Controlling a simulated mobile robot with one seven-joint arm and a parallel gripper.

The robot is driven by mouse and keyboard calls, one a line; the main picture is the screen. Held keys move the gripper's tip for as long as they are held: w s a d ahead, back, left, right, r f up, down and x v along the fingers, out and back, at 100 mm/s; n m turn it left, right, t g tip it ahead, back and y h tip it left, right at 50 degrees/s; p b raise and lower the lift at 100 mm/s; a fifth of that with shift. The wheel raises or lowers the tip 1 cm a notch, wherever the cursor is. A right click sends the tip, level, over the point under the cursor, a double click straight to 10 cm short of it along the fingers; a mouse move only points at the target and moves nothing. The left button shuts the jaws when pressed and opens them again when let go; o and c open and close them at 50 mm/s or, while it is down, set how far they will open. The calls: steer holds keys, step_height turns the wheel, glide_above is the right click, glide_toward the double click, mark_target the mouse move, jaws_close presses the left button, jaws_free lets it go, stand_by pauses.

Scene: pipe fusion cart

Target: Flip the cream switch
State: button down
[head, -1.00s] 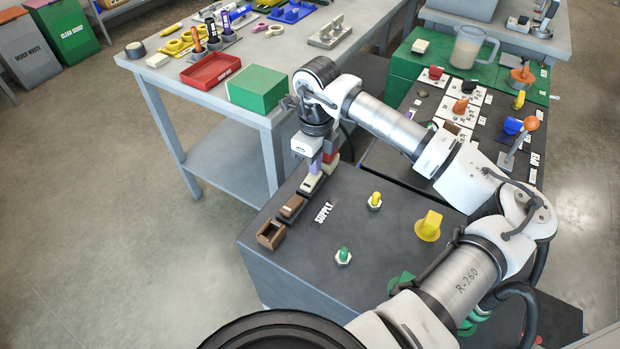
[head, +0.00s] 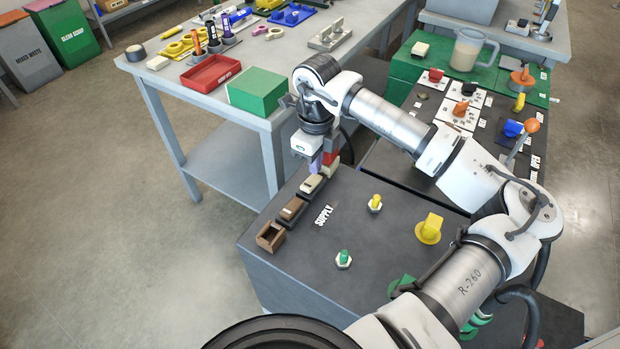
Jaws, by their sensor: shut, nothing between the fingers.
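The cream switch (head: 312,184) is a small rocker in a dark housing. It sits in a row of switches along the far left edge of the dark cart top in the head view. My gripper (head: 317,167) points down just above and behind it, with its fingers shut and empty. The fingertips are small and partly merge with the switches behind, so I cannot tell whether they touch the cream switch. Which way the rocker is tilted is too small to tell.
Two brown switches (head: 291,208) (head: 271,237) stand nearer in the row, beside the SUPPLY label (head: 323,215). A yellow knob (head: 375,203), a green knob (head: 343,258) and a larger yellow knob (head: 430,228) stand to the right. A grey table (head: 190,95) stands behind.

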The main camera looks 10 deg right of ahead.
mark_target(315, 177)
step_height(315, 177, up, 5)
steer(key=shift+r+p, duration=0.1)
steer(key=shift+p, duration=0.7)
